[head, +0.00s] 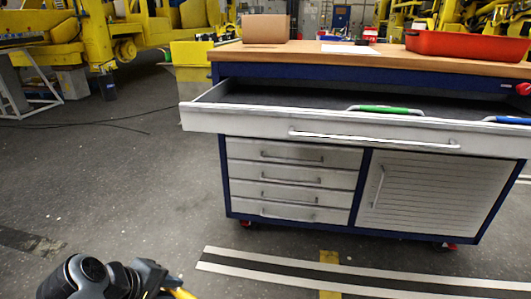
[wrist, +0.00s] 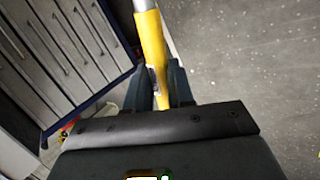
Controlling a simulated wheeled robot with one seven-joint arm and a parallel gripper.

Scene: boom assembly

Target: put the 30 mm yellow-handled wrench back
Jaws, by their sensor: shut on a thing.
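A wrench with a yellow handle (wrist: 151,40) is held between the two fingers of my gripper (wrist: 158,90) in the wrist view, with a bare metal part at the top edge of the picture. Its ends are out of view. In the head view a bit of the yellow handle (head: 182,293) shows at the bottom edge, beside my gripper (head: 160,288). The wide top drawer (head: 235,121) of the blue and grey cabinet stands open. A green-handled tool (head: 378,109) and a blue-handled tool (head: 508,120) lie in it. My gripper is apart from the drawer, low and in front of the cabinet.
On the wooden worktop (head: 340,56) stand a cardboard box (head: 266,29) and a red tray (head: 465,43). The lower drawers (head: 290,180) and slatted door (head: 415,195) are closed. The floor (head: 120,190) left of the cabinet is mostly clear.

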